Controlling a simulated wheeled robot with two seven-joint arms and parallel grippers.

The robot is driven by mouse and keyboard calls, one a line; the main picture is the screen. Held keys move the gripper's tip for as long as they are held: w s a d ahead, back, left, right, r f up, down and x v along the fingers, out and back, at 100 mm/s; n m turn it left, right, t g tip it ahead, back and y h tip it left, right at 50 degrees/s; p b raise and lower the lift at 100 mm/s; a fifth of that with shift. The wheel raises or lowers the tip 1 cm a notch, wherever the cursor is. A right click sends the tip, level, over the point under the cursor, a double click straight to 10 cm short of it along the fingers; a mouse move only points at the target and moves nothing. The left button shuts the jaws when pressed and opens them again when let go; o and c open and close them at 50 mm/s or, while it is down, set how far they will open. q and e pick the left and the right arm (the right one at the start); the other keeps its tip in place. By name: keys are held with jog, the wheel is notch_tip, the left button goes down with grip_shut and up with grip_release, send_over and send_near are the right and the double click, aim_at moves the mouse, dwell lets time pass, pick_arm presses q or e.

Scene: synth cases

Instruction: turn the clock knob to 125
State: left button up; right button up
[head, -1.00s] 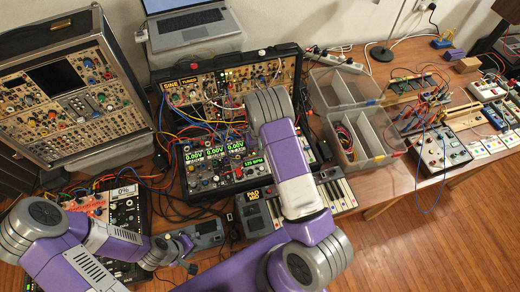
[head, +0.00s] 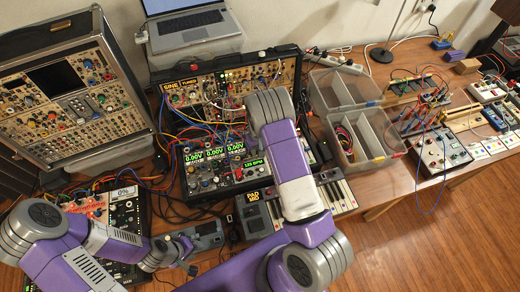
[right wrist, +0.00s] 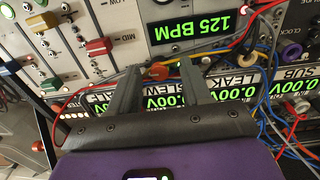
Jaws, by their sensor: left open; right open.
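The green clock display (head: 253,164) sits on the lower black synth case and reads 125 BPM. It reads 125 BPM in the right wrist view (right wrist: 188,31) too. My right gripper (right wrist: 160,69) is open, its two fingers on either side of a red-orange knob (right wrist: 157,73) below the display. Gaps show between knob and fingers; I cannot tell how deep the tips reach. In the head view my right arm hides this gripper and the knob. My left gripper (head: 187,254) is open and empty near a small grey device (head: 207,234) at the front edge.
Patch cables (head: 212,128) cross the case panels and run close to the right fingers. A keyboard (head: 340,194) lies in front of the case. Clear plastic bins (head: 377,130) stand to the right, a large synth case (head: 62,90) to the left.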

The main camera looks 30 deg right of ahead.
notch_tip(320, 180, up, 7)
jog(key=shift+a+r, duration=0.15)
jog(key=shift+r, duration=0.05)
dwell(0.6)
